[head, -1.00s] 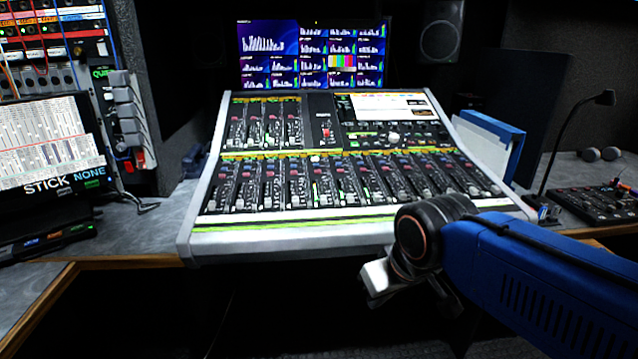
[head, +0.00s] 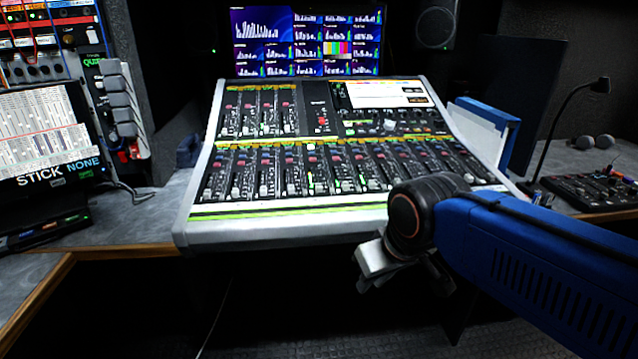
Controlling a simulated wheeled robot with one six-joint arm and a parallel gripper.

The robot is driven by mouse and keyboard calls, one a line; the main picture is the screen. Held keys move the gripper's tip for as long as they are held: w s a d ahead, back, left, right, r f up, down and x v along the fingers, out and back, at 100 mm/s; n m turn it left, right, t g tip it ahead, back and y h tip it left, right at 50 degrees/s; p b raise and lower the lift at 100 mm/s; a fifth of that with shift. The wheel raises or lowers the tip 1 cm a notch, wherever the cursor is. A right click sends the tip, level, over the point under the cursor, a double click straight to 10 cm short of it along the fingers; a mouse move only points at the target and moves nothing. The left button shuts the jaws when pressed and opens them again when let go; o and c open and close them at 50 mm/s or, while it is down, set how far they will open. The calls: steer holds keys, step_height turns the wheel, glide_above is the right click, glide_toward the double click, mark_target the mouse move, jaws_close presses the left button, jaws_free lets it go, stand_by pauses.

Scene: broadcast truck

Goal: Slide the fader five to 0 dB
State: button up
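The mixing console (head: 290,232) stands ahead of me on the desk, with a lower row of many fader strips and a shorter bank at upper left. Counting from the left of the lower row, fader five (head: 318,186) seems to be near the middle; its label and exact setting are too small to read. My gripper (head: 372,264) is in front of the console's front edge, low and right of centre, apart from the faders. My blue arm hides part of the console's lower right. Whether the fingers are open is unclear.
A screen (head: 306,42) stands behind the console. A blue binder (head: 485,128) leans at its right side. A gooseneck lamp (head: 565,120) and a small control panel (head: 590,190) are at right. A laptop-like display (head: 45,140) is at left. Dark open space lies below the desk edge.

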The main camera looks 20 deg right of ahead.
steer(key=w+r+m+g, duration=0.2)
steer(key=w+r, duration=1.1)
steer(key=r, duration=0.3)
steer(key=m+g, duration=0.1)
steer(key=g, duration=0.2)
glide_toward(319, 184)
step_height(319, 184, down, 8)
steer(key=shift+s+f, duration=0.1)
steer(key=shift+s, duration=0.05)
jaws_close()
